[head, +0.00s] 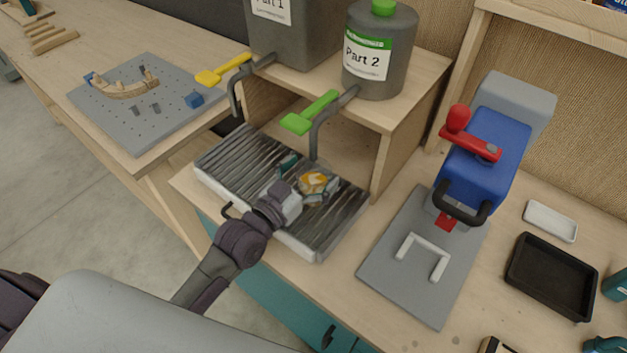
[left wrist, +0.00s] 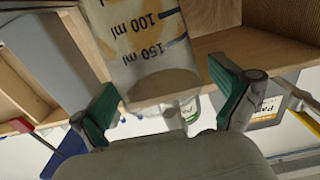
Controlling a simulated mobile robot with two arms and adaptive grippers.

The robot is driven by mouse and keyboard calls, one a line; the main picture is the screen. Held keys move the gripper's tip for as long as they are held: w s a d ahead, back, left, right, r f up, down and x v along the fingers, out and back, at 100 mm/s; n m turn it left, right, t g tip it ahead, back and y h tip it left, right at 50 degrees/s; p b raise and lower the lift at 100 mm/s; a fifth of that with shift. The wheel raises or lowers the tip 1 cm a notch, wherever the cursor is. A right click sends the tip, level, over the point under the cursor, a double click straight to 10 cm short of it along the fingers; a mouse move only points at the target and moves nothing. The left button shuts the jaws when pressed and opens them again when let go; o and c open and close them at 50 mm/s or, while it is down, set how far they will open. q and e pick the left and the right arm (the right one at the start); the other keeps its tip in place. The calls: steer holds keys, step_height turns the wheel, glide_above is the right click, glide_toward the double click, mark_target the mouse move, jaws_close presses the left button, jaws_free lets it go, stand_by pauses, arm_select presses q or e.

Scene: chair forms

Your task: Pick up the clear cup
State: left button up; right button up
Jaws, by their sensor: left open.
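The clear cup (head: 315,182) stands on the grey ridged drip grate (head: 222,165) below the two bottles in the head view. Orange-yellow shows on it. In the left wrist view the cup (left wrist: 150,40) appears large, with 100 ml and 150 ml marks upside down in the picture. My left gripper (head: 302,178) is open at the cup. In the left wrist view its green-padded fingers (left wrist: 168,100) are on either side of the cup's lower part in the picture, with gaps visible. Contact cannot be told. My right gripper is not in view.
A wooden shelf (head: 408,95) above the grate carries two grey bottles, one labelled Part 2 (head: 375,60). A yellow lever (head: 222,70) and a green lever (head: 310,112) overhang the grate. A blue press (head: 485,150) and a black tray (head: 550,278) are at right.

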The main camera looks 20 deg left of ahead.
arm_select(q)
steer(key=shift+w+d, duration=0.1)
steer(key=shift+w, duration=0.1)
steer(key=shift+s, duration=0.15)
steer(key=shift+c, duration=1.2)
steer(key=c, duration=0.7)
steer(key=shift+r, duration=0.15)
